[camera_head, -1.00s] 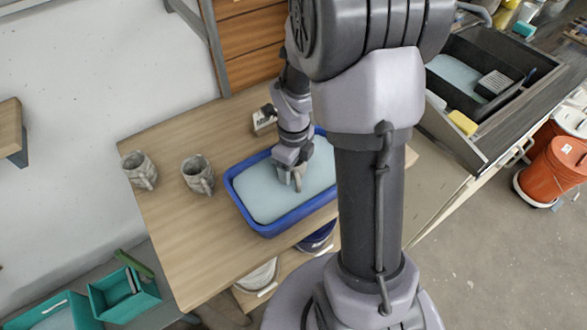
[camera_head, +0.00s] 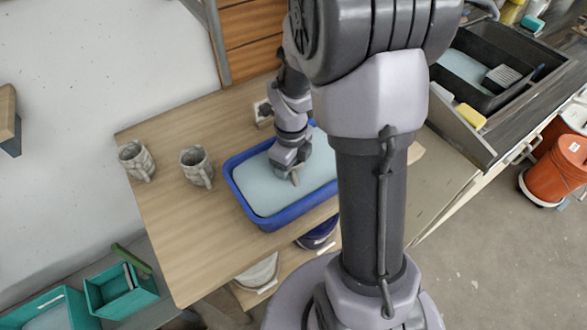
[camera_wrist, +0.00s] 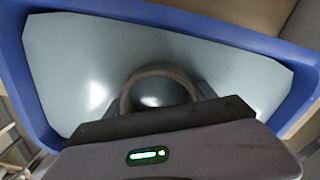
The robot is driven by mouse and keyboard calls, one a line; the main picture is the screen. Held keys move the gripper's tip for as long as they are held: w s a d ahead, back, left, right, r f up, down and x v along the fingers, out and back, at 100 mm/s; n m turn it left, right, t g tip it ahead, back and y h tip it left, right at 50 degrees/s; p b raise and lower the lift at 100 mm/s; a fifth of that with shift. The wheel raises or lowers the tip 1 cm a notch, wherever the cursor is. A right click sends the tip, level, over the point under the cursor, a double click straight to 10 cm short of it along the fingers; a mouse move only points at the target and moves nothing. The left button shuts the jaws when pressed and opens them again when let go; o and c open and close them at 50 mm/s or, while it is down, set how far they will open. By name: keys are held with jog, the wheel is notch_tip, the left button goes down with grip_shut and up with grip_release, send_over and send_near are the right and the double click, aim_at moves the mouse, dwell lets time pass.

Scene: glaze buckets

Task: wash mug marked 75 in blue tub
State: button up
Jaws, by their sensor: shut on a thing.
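The blue tub (camera_head: 264,222) stands on the wooden table and is filled with pale liquid. It also fills most of the wrist view (camera_wrist: 200,22). My gripper (camera_head: 293,172) is down over the tub's middle, shut on a mug. In the wrist view the mug's round brown rim (camera_wrist: 158,72) shows just past my gripper, at the liquid's surface. Most of the mug is hidden, and no mark on it can be read. Two grey mugs stand on the table left of the tub, one at the far left (camera_head: 136,160) and one nearer the tub (camera_head: 196,167).
A dark sink (camera_head: 478,70) with a yellow sponge (camera_head: 470,116) is at the right, with orange buckets (camera_head: 558,172) beyond. Teal bins (camera_head: 122,292) are at lower left. The table's front left is clear.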

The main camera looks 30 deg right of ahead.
jog(key=shift+d, duration=1.25)
jog(key=shift+a+b, duration=0.4)
jog(key=shift+a, duration=0.9)
jog(key=shift+d, duration=1.3)
jog(key=shift+a+b, duration=0.35)
jog(key=shift+a, duration=0.95)
jog(key=shift+d, duration=0.15)
